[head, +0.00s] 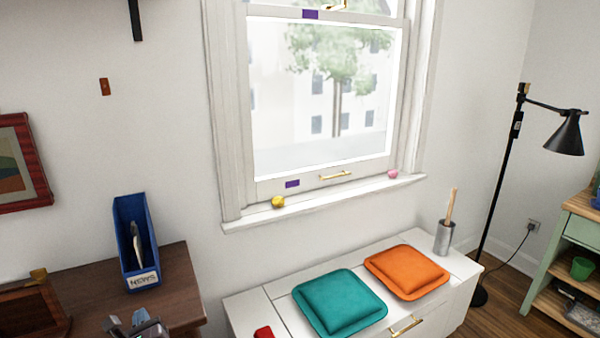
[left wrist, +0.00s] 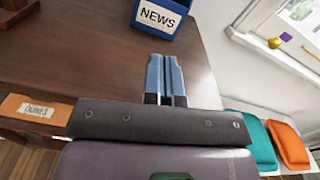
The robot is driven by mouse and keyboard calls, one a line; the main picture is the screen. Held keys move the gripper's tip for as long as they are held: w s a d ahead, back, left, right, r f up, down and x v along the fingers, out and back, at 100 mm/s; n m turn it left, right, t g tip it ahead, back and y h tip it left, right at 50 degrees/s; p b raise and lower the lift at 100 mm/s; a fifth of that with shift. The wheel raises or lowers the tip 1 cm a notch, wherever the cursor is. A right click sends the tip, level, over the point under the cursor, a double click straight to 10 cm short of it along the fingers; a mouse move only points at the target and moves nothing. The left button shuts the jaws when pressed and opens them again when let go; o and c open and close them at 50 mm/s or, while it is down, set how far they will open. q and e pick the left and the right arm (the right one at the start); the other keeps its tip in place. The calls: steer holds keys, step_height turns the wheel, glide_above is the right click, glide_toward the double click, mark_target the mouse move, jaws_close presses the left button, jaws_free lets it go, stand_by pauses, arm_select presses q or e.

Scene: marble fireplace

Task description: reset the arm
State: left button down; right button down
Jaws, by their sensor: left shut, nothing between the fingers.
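My left gripper (head: 138,326) shows at the bottom edge of the head view, in front of the dark wooden desk (head: 180,287). In the left wrist view its two blue-grey fingers (left wrist: 165,78) are pressed together with nothing between them. They point over the desk toward a blue holder labelled NEWS (left wrist: 157,15), with a gap between. My right gripper is in neither view.
The blue NEWS holder (head: 133,243) stands on the desk by the wall. A white bench (head: 250,307) holds a teal cushion (head: 340,302) and an orange cushion (head: 407,271). A window sill (head: 330,200) juts out above it. A black floor lamp (head: 500,190) stands at right.

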arm_select(q)
steer(key=shift+w+d+n, duration=0.1)
steer(key=shift+d+n, duration=0.05)
steer(key=shift+n, duration=1.05)
steer(key=shift+w+d+r+n+h, duration=0.1)
steer(key=shift+d+n+h, duration=0.15)
steer(key=shift+n, duration=0.3)
steer(key=shift+d+n+h, duration=0.1)
steer(key=shift+n+h, duration=0.15)
steer(key=shift+n, duration=0.3)
steer(key=s+d+f+n+h, duration=0.4)
steer(key=s+d+n+h, duration=0.4)
steer(key=n, duration=0.9)
steer(key=s+d+f+n+g, duration=0.1)
steer(key=s+f, duration=0.3)
steer(key=s, duration=0.6)
steer(key=s+d+f+n+g, duration=0.1)
steer(key=s+f+n+g, duration=0.2)
steer(key=s, duration=0.7)
steer(key=shift+s+d+f, duration=0.4)
steer(key=shift+f, duration=0.45)
